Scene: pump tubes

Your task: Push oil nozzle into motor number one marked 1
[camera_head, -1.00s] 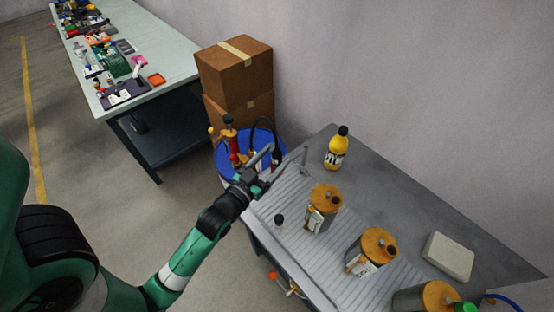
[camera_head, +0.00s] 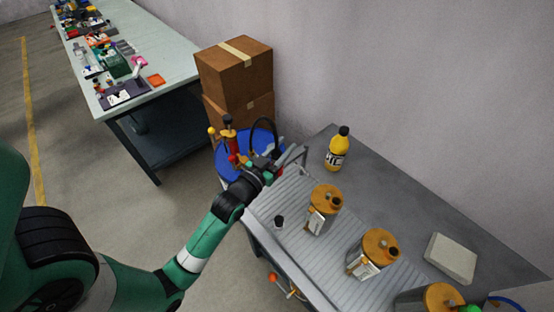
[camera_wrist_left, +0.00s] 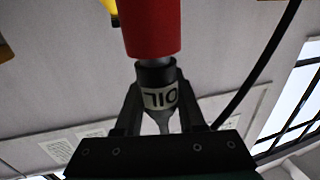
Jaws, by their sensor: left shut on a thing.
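My left gripper (camera_head: 272,164) is over the blue drum at the left end of the metal bench. In the left wrist view, its fingers (camera_wrist_left: 160,112) are shut on the oil nozzle (camera_wrist_left: 158,92), a dark-collared piece with a white band reading OIL upside down. A red cylinder (camera_wrist_left: 150,25) adjoins the nozzle's collar. In the head view, three motors with orange-brown tops stand on the bench: left (camera_head: 324,208), middle (camera_head: 374,252) and right (camera_head: 428,298), the last cut by the frame. Their label numbers are too small to read. My right gripper is not in view.
The blue drum (camera_head: 222,168) holds a pump with a black hose (camera_head: 262,122). A yellow bottle (camera_head: 335,155), a pale block (camera_head: 450,257) and a small black cap (camera_head: 278,222) are on the bench. Cardboard boxes (camera_head: 235,75) stand behind the drum.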

